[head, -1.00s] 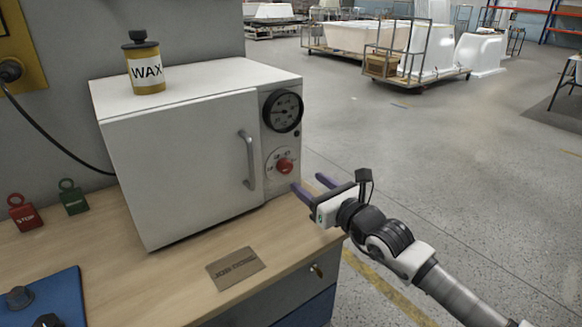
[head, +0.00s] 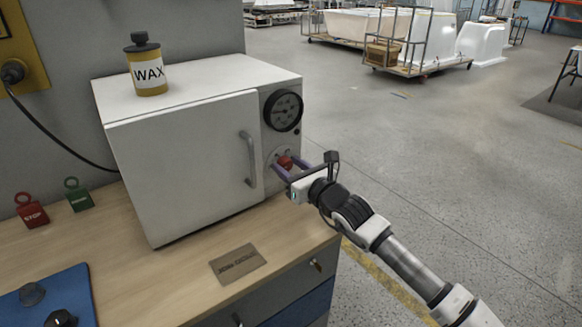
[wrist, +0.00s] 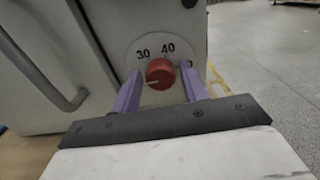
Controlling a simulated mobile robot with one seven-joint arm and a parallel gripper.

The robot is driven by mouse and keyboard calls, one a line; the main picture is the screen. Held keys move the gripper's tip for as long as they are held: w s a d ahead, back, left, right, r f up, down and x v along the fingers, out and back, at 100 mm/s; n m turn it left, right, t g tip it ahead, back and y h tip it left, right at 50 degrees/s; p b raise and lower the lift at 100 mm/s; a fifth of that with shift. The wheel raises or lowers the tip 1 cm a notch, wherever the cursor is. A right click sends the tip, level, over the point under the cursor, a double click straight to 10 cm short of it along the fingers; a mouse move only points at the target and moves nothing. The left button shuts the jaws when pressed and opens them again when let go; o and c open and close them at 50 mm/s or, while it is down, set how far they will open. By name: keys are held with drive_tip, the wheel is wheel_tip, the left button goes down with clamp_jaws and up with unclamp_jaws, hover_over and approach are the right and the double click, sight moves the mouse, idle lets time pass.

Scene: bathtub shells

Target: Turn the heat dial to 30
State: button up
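The red heat dial (head: 285,162) is on the front panel of the white oven (head: 185,160), below the round gauge (head: 283,110). In the wrist view the dial (wrist: 160,73) shows a pale pointer mark toward its lower left, with the numbers 30 and 40 printed above it. Other numbers on the scale are hidden or unreadable. My gripper (head: 285,165) is open, its purple fingers reaching toward the panel. In the wrist view my gripper (wrist: 162,90) has one finger on each side of the dial, with gaps showing; I cannot tell contact.
The oven's door handle (head: 248,160) stands out left of the dial. A wax can (head: 147,70) sits on top. The wooden bench (head: 150,275) holds a plate (head: 238,264), a red stop tag (head: 32,213) and a green tag (head: 79,197).

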drive_tip(key=c, duration=0.7)
